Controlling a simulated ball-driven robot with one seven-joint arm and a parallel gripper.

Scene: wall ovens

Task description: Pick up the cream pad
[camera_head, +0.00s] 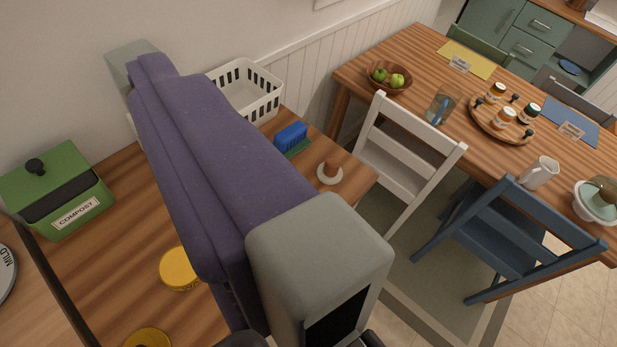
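A small round cream pad (324,179) with a brown knob on top lies near the right end of the wooden counter. It is upright and nothing touches it. My purple and grey arm crosses the middle of the view, to the left of the pad, and hides part of the counter. The fingers of my gripper do not show, so I cannot see whether they are open or shut. Nothing held is visible.
A blue brush (291,136) lies just behind the pad, and a white basket (250,92) stands farther back. A green compost bin (60,190) and yellow lids (178,269) are at left. A white chair (410,150) and dining table (420,60) stand at right.

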